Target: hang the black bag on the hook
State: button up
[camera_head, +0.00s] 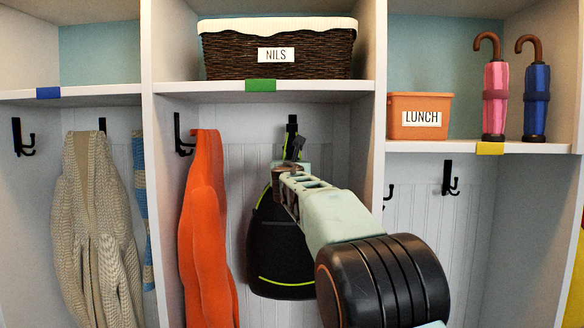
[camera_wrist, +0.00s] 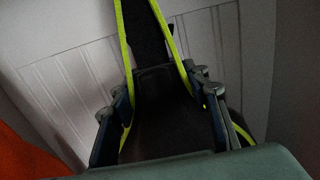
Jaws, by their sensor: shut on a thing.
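The black bag (camera_head: 278,248) with yellow-green trim hangs upright in the middle cubby, partly hidden behind my arm. My gripper (camera_head: 284,172) is at the top of the bag, shut on it near its strap. In the wrist view, my gripper's fingers (camera_wrist: 165,100) stand on either side of the bag's dark top, and the trimmed strap (camera_wrist: 148,35) runs upward out of frame. A black hook (camera_head: 292,128) on the back wall is right above the gripper, with the strap's loop close to it. I cannot tell whether the loop is over the hook.
An orange garment (camera_head: 203,235) hangs from a hook (camera_head: 182,135) just left of the bag. The cubby's right divider (camera_head: 371,130) is close to my arm. A shelf with a wicker basket (camera_head: 235,57) is above. A knitted cardigan (camera_head: 95,235) hangs farther left.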

jog(key=shift+f, duration=0.1)
jog(key=shift+f+b, duration=0.4)
jog(key=shift+b, duration=0.15)
jog(key=o, duration=1.5)
jog(key=shift+o, duration=0.6)
jog(key=shift+f, duration=0.1)
jog(key=s+b, duration=0.7)
jog(key=s, duration=0.6)
jog(key=shift+f+b, duration=0.3)
jog(key=shift+f, duration=0.1)
